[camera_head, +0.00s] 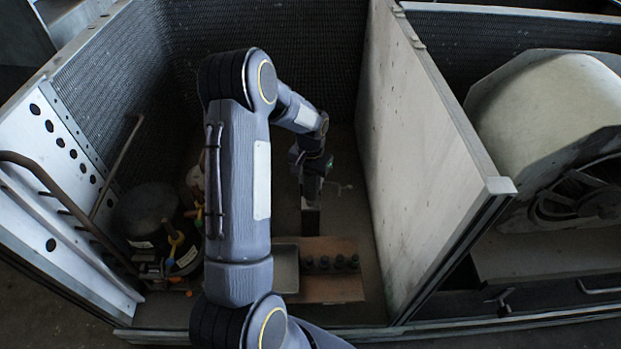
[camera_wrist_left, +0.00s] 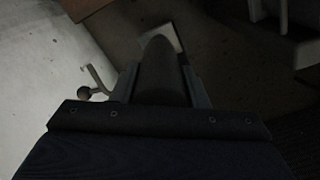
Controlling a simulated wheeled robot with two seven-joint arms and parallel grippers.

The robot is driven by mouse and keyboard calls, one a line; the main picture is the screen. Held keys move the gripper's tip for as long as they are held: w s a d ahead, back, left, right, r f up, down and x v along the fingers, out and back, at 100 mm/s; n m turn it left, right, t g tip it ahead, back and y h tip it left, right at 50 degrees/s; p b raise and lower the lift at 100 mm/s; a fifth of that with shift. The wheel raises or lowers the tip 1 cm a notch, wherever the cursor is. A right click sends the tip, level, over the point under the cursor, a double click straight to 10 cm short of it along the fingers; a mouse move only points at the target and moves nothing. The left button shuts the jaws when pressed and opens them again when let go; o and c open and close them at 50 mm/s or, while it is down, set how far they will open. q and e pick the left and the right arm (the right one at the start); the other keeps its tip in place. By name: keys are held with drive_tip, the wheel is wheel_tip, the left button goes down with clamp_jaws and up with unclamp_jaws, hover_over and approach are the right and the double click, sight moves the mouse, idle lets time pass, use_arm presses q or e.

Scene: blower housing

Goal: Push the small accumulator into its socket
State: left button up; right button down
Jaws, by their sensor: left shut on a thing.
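My left gripper (camera_head: 313,188) reaches down into the housing bay in the head view, near the light partition. In the left wrist view its fingers (camera_wrist_left: 160,88) are shut on a dark, round-ended cylinder, which looks like the small accumulator (camera_wrist_left: 158,65). A pale, square-edged piece (camera_wrist_left: 168,38) shows just beyond the cylinder's tip; it may be the socket, but I cannot tell whether they touch. In the head view a dark upright block (camera_head: 310,220) stands directly below the gripper. The accumulator is not clearly visible there. My right gripper is not in view.
A brown board (camera_head: 330,289) with several dark knobs lies in front, beside a shallow grey tray (camera_head: 285,268). A dark compressor (camera_head: 147,212) with pipes stands left. The light partition (camera_head: 415,150) bounds the right. A ball-ended bent rod (camera_wrist_left: 85,91) sits near the fingers.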

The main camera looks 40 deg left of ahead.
use_arm(q)
drive_tip(key=shift+f+b, duration=0.5)
drive_tip(key=shift+f, duration=0.15)
idle(0.5)
drive_tip(key=shift+f, duration=0.3)
drive_tip(key=shift+f+b, duration=0.1)
drive_tip(key=shift+b, duration=0.2)
idle(0.7)
drive_tip(key=o, duration=1.7)
drive_tip(key=shift+a, duration=0.1)
drive_tip(key=shift+o, duration=0.2)
drive_tip(key=shift+a+r+p, duration=0.15)
drive_tip(key=shift+r+p, duration=0.4)
drive_tip(key=shift+r, duration=0.2)
drive_tip(key=shift+d+r+p, duration=0.15)
drive_tip(key=shift+r+p, duration=0.85)
drive_tip(key=shift+r, duration=0.4)
drive_tip(key=shift+d+r+p, duration=0.1)
drive_tip(key=shift+r+p, duration=0.9)
drive_tip(key=shift+r, duration=0.4)
